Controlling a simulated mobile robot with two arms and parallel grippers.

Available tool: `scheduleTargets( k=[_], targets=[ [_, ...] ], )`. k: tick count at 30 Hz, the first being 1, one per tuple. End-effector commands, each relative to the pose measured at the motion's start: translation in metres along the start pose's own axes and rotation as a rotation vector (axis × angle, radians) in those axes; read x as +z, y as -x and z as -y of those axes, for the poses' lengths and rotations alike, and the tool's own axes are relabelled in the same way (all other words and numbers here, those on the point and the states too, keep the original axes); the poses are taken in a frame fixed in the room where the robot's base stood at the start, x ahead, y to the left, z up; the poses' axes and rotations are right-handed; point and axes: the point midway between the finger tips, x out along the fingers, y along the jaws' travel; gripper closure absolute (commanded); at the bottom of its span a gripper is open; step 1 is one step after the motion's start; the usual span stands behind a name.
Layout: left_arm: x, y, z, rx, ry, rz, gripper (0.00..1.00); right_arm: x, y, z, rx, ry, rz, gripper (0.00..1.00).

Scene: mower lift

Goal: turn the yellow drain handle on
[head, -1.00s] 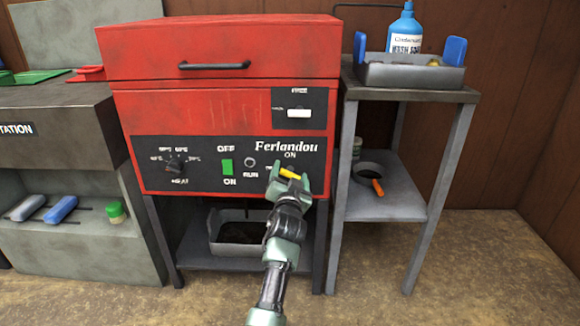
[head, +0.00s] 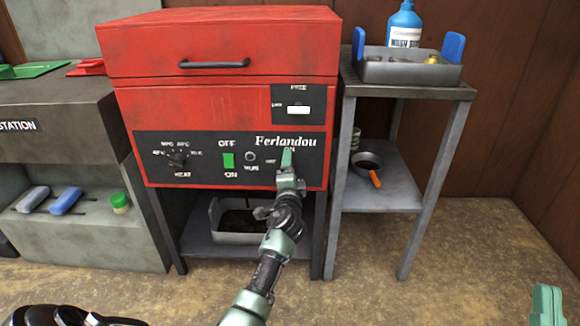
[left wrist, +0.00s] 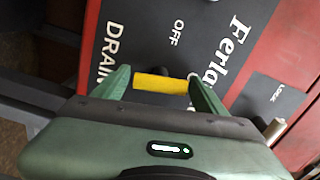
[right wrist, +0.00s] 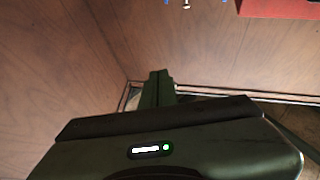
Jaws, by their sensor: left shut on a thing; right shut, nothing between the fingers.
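The yellow drain handle (left wrist: 160,83) is on the dark control panel of the red machine, by the DRAIN and OFF lettering in the left wrist view. My left gripper (left wrist: 163,90) is shut on it, one green finger at each end of the yellow bar. In the head view my left gripper (head: 287,160) is at the panel's right end, below the Ferlandou lettering, and hides the handle. My right gripper (head: 547,305) is at the lower right, far from the panel. Its fingers (right wrist: 157,88) are together and empty in the right wrist view.
The red machine (head: 220,45) stands above a grey tray (head: 240,238). At its right, a metal stand (head: 385,190) holds a pan and, on top, a tray and a blue bottle (head: 404,25). A grey station (head: 85,235) is at left. Floor at right is clear.

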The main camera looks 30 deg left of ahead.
Motion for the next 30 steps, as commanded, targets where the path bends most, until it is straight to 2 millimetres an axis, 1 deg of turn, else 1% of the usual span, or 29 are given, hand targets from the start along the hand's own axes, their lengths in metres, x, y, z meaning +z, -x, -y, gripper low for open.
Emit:
scheduleTargets(
  k=[6,12,18,28,29,30],
  targets=[
    [0.001,0.000,0.001,0.001,-0.118,0.001,0.69,0.021,0.001,-0.003,0.006,0.005,0.118,1.00],
    [0.000,0.000,0.000,0.001,-0.173,0.001,0.69,0.032,0.003,-0.004,0.009,0.007,0.175,1.00],
    [0.000,0.000,-0.001,0.001,-0.191,0.001,0.69,0.035,0.004,-0.005,0.010,0.008,0.193,1.00],
    [0.001,0.000,-0.001,0.000,-0.194,0.001,0.69,0.036,0.004,-0.005,0.010,0.008,0.193,1.00],
    [0.001,0.000,-0.001,0.000,-0.193,0.001,0.20,0.035,0.004,-0.005,0.010,0.008,0.193,1.00],
    [0.001,0.000,-0.001,0.000,-0.193,0.001,0.09,0.035,0.004,-0.005,0.010,0.008,0.193,1.00]
  ],
)
